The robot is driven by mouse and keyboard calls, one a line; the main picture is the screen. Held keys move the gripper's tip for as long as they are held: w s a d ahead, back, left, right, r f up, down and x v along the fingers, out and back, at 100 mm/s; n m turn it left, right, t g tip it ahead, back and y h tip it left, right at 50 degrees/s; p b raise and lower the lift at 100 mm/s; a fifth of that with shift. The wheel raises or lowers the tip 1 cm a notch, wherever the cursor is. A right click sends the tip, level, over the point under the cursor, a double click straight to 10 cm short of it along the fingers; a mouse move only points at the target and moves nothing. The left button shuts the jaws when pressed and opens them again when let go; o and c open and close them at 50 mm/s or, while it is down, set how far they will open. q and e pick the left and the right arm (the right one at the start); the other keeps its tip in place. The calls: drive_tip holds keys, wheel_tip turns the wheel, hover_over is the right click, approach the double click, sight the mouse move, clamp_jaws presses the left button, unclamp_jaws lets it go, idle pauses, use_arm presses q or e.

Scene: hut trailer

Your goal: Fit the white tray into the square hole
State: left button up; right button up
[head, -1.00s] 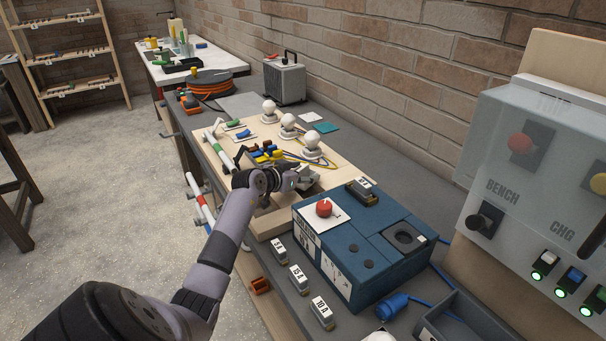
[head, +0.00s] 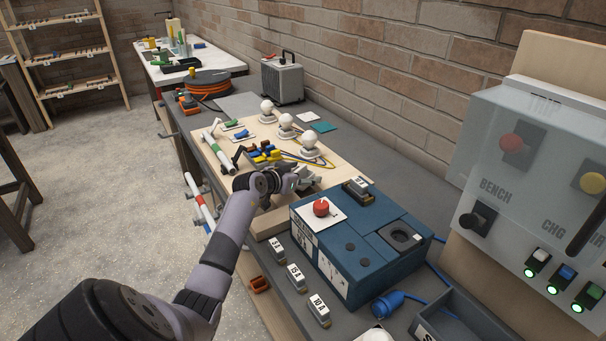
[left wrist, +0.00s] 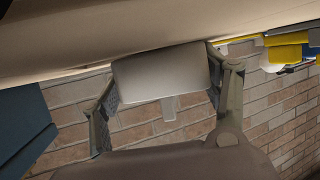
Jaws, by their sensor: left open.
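My left gripper (head: 300,184) is low over the near end of the pale wooden board, beside the blue box. In the left wrist view its two fingers (left wrist: 165,95) are apart, with a pale flat piece with a small tab (left wrist: 160,73) between them. This may be the white tray; I cannot tell whether the fingers touch it. In the head view the hand mostly hides that piece. I cannot make out a square hole in the board. The blue box (head: 345,260) has a dark recess (head: 402,236) on top. My right gripper is not in view.
The wooden board (head: 275,215) carries several white bulbs (head: 309,141) and yellow and blue blocks (head: 264,153). A red knob (head: 321,208) is on the blue box. Labelled fuses (head: 296,277) stand along the bench's near edge. A grey control panel (head: 535,165) stands at right.

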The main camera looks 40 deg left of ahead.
use_arm(q)
drive_tip(key=shift+s+a+f, duration=0.2)
drive_tip(key=shift+s+f, duration=0.15)
drive_tip(key=shift+f, duration=0.4)
drive_tip(key=shift+r, duration=0.1)
drive_tip(key=shift+r+b, duration=0.25)
drive_tip(key=shift+b, duration=0.1)
drive_tip(key=v, duration=0.4)
drive_tip(key=r+v, duration=0.1)
drive_tip(key=v, duration=0.7)
drive_tip(key=shift+w+a+r, duration=0.15)
drive_tip(key=shift+w+r, duration=0.05)
